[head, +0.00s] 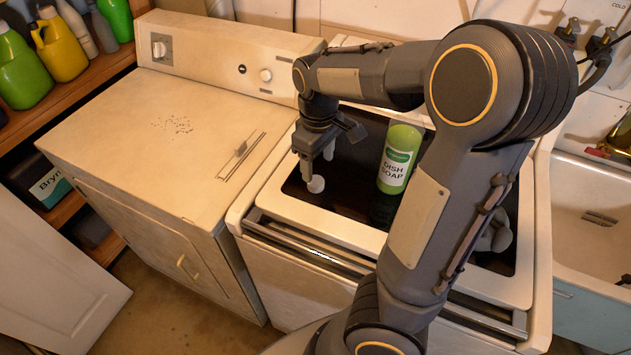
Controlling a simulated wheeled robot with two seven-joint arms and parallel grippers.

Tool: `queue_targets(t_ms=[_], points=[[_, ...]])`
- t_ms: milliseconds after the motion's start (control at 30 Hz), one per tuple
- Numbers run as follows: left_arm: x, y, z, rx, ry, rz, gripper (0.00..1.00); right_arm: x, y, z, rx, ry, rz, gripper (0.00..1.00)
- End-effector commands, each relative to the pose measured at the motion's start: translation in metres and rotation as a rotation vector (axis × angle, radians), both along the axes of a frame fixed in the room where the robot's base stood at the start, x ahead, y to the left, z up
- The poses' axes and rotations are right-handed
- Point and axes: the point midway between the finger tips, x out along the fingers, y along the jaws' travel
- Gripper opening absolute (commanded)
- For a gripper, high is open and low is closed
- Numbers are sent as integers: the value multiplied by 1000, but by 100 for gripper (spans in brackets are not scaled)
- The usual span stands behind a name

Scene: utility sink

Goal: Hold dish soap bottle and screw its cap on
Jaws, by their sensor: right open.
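The green dish soap bottle (397,158), with a white and green label, appears to stand upright on the dark top in the middle of the view. Its top end is close under my right forearm, and no cap shows on it. A small round white cap (316,185) is to its left, near the left edge of the dark top. My right gripper (317,169) points down with open fingers just above the cap; I cannot tell whether they touch it. It is clear of the bottle. My left gripper is not in view.
A white washer or dryer (165,130) stands left of the dark top (345,200). A shelf at far left holds green and yellow jugs (60,50). A sink (595,215) is at right. A grey object (497,232) is partly hidden behind my right arm.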

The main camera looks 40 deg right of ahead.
Motion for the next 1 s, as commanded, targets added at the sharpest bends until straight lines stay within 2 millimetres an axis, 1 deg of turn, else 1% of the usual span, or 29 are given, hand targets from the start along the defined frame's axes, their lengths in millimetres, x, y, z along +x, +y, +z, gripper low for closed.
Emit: queue_targets(t_ms=[167, 267, 400, 533, 633, 900, 933, 1000], points=[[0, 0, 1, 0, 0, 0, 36, 0, 1, -2, 0, 1, 0, 60], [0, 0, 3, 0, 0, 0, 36, -1, 3, -14, 0, 5, 0, 60], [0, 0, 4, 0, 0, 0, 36, 0, 5, -37, -1, 5, -1, 60], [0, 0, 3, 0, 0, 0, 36, 0, 5, -50, 1, 2, -1, 60], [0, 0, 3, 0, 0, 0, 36, 0, 5, -52, 1, -1, -1, 60], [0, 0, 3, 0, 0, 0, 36, 0, 5, -52, 1, -1, 0, 60], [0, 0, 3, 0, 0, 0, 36, 0, 5, -52, 2, -2, 0, 59], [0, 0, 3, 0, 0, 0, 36, 0, 5, -52, 2, -2, 0, 50]])
